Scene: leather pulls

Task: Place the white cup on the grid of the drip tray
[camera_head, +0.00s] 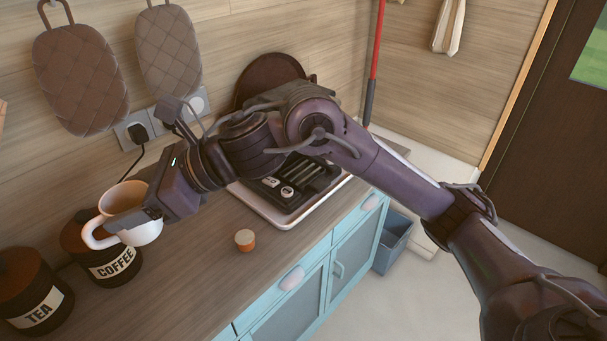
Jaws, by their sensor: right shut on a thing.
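The white cup (128,200) is on the left, above the wooden counter and in front of the coffee canister (112,262). Its handle points to the lower left, and it looks roughly upright with its opening up. My right gripper (148,212) is shut on the cup at its right side. My right arm crosses the view from the lower right. A black slotted unit (318,183) with two white round parts lies in a white-rimmed panel (282,222). My arm partly hides it, and I cannot tell if it is the drip tray. My left gripper is not in view.
A tea canister (38,312) stands at the lower left. A small orange-and-cream round piece (244,240) sits on the counter (190,285). A wall socket with a black plug (138,134) is behind the cup. The counter's front edge has blue cabinets (335,270) below.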

